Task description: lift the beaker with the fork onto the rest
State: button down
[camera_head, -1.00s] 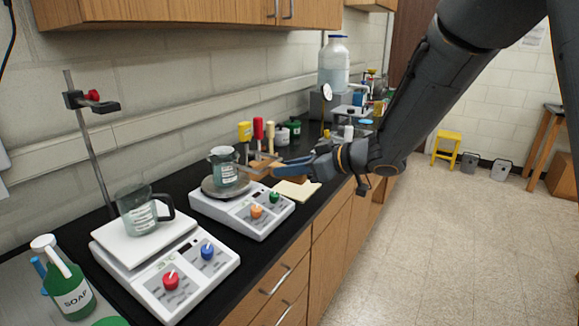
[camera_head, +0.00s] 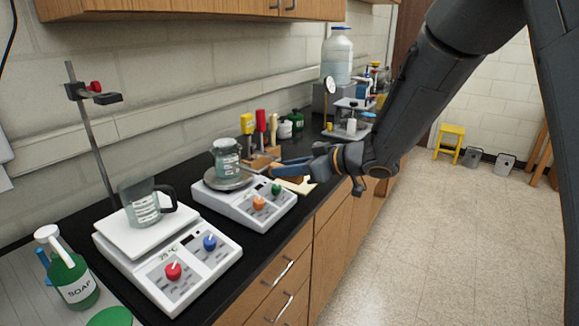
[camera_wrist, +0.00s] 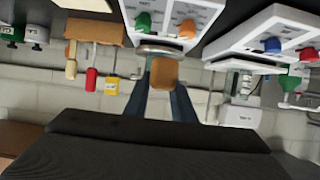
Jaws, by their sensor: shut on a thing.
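The beaker (camera_head: 227,158), glass with bluish-green contents, stands upright over the round grey plate (camera_head: 228,181) of the farther white hotplate. My gripper (camera_head: 285,168) is right of it, with blue fingers shut on the brown fork handle (camera_wrist: 165,72), seen between the fingers in the wrist view. A thin part of the fork (camera_head: 247,168) runs from the fingers toward the beaker's side. Whether it touches or surrounds the beaker I cannot tell. In the wrist view the handle hides most of what lies beyond it. I cannot tell which object is the rest.
A nearer white hotplate (camera_head: 168,265) carries a handled glass beaker (camera_head: 143,205). A clamp stand (camera_head: 90,140) and green soap bottle (camera_head: 70,278) are at left. A wooden block with colored-handled tools (camera_head: 262,160) stands behind; a pale pad (camera_head: 297,186) lies near the edge.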

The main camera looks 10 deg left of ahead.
jog(key=shift+w+a+f, duration=0.1)
jog(key=shift+a+f, duration=0.2)
jog(key=w+a, duration=0.4)
jog(key=a, duration=0.5)
jog(key=shift+a+p, duration=0.4)
jog(key=shift+p, duration=0.05)
dwell(0.6)
jog(key=shift+w, duration=0.1)
jog(key=shift+r+p, duration=2.55)
jog(key=shift+p, duration=0.1)
dwell(0.8)
